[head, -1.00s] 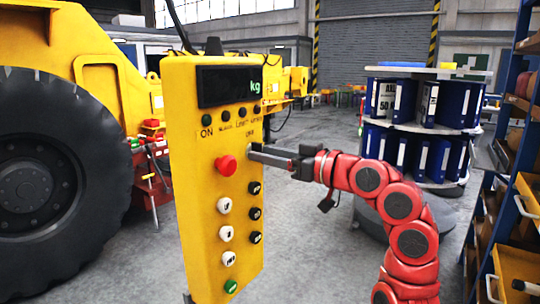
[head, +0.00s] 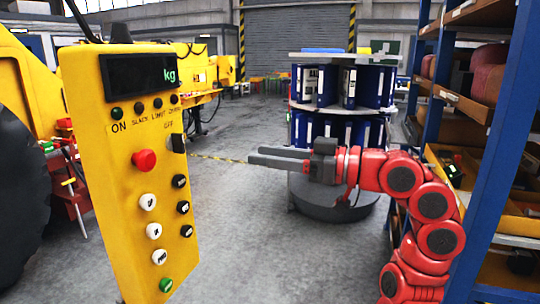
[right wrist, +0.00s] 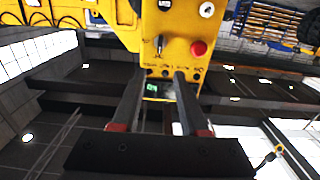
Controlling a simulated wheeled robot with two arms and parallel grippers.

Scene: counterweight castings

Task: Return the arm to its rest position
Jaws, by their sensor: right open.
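My right gripper (head: 280,157) is open and empty in the head view, to the right of the yellow control pendant (head: 128,215) and apart from it. Its red arm comes in from the lower right. In the right wrist view the two fingers (right wrist: 157,85) are spread, with the pendant (right wrist: 178,22) beyond them. The pendant has a red button (head: 144,160), a dark switch (head: 178,143) by the OFF label, white and black buttons, and a display (head: 139,77) showing kg. My left gripper is not in view.
A blue shelf rack (head: 490,150) with bins stands close at the right, beside my right arm. A round carousel of blue binders (head: 340,88) stands behind the gripper. A yellow vehicle with a large tyre (head: 20,190) is at the left. Grey floor (head: 240,240) between is clear.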

